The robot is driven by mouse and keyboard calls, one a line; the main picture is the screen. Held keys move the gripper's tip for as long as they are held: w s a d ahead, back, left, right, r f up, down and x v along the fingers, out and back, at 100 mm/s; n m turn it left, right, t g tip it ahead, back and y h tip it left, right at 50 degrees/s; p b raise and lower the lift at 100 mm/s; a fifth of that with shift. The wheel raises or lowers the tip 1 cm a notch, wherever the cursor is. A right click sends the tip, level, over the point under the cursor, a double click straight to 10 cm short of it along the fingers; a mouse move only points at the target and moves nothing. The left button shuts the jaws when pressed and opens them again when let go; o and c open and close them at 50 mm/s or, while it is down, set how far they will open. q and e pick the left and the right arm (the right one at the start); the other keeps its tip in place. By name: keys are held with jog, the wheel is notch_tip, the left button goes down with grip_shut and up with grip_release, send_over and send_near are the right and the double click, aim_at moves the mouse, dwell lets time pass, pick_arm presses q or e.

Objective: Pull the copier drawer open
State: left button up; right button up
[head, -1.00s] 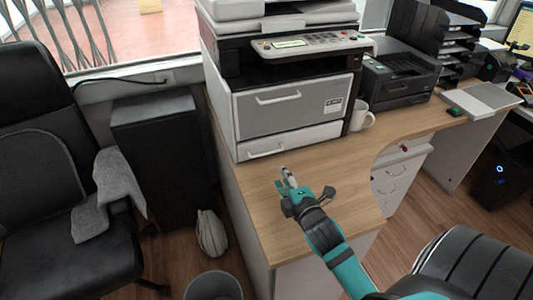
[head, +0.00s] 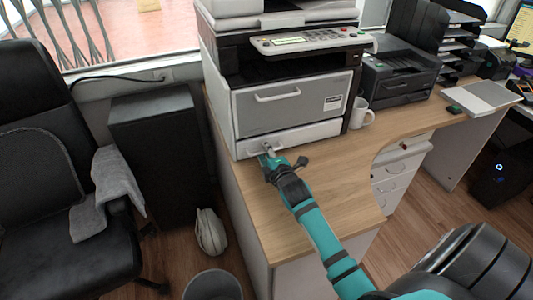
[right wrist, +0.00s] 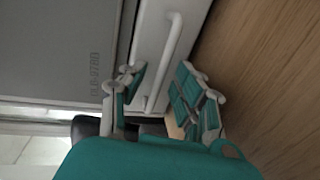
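The copier (head: 295,75) stands on the wooden desk. Its low white drawer (head: 315,135) is closed, below a larger grey panel with its own handle (head: 278,95). My right gripper (head: 268,152) is at the left part of the drawer front, at the drawer handle, and hides much of it. In the right wrist view the white bar handle (right wrist: 170,50) runs in between the two fingers (right wrist: 160,95). The fingers are apart, one on each side of the handle's end, with gaps visible. My left gripper is not in view.
The wooden desk top (head: 330,180) is clear in front of the copier. A white mug (head: 361,114) stands right of the copier, near a black printer (head: 400,75). A black office chair (head: 50,150) and a bin (head: 213,285) are on the floor at left.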

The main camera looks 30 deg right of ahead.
grip_shut()
dwell(0.4)
